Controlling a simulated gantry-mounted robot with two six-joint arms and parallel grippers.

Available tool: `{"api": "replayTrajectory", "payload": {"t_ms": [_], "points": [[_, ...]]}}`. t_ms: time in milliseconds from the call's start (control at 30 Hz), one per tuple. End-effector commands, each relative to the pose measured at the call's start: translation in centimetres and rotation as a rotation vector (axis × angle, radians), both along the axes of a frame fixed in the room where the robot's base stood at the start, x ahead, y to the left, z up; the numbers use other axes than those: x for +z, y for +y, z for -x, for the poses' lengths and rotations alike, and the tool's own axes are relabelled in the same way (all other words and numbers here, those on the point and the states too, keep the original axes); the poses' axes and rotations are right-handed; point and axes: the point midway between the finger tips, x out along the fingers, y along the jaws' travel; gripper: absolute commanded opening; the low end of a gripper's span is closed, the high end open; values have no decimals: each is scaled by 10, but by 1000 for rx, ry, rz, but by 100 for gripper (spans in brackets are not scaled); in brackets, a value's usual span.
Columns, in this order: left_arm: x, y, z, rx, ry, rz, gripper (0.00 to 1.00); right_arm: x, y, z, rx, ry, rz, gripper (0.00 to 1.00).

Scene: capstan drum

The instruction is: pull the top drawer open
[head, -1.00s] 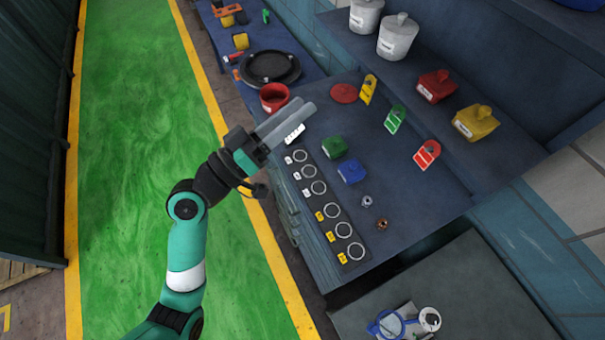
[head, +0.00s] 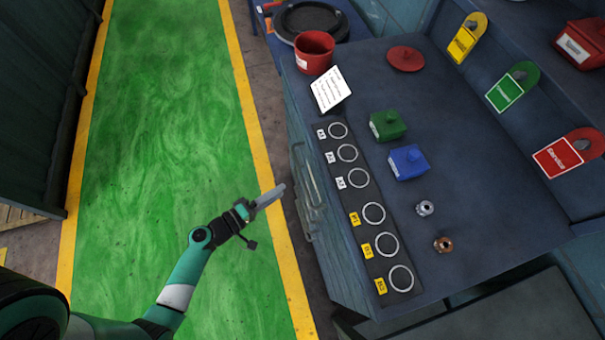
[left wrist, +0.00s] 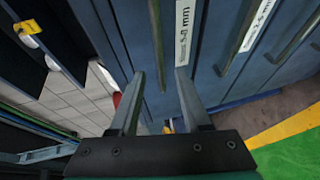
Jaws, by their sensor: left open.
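The drawer cabinet under the bench shows its front edge-on in the head view, with pale bar handles; the uppermost handle (head: 308,172) sits just below the bench edge. My left gripper (head: 280,191) is in front of the cabinet, a little left of the handles and apart from them, fingers pointing towards the front. In the left wrist view my open, empty left gripper (left wrist: 158,74) faces blue drawer fronts with white size labels (left wrist: 184,30) and long dark handles (left wrist: 240,38). I cannot tell there which drawer is the top one. My right gripper is out of view.
On the bench stand a red pot (head: 314,54), a white card (head: 330,90), a green block (head: 387,126), a blue block (head: 408,163) and a strip of rings (head: 364,215). The green floor (head: 170,150) beside the cabinet is clear.

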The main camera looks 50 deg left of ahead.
Motion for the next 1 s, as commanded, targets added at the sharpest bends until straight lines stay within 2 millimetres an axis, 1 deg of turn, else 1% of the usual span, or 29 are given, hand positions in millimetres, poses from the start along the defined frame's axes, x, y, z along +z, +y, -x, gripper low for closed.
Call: {"api": "replayTrajectory", "payload": {"t_ms": [33, 200, 300, 400, 567, 800, 867, 1000], "points": [[-2, -2, -10, -8, -3, -1, 47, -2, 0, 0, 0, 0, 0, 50], [-9, -4, -49, -8, -4, -2, 47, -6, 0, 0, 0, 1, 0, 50], [-13, -5, -70, -5, -3, -2, 47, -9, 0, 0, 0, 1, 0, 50], [-17, -5, -85, -2, -2, -1, 47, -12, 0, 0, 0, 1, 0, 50], [-18, -5, -97, -1, -2, -1, 47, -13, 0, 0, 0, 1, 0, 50], [-18, -5, -98, 0, -1, -1, 47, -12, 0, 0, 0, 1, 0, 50], [-18, -5, -98, 0, -1, -1, 36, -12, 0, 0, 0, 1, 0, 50], [-18, -5, -97, -1, -1, -2, 11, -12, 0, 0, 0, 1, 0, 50]]}}
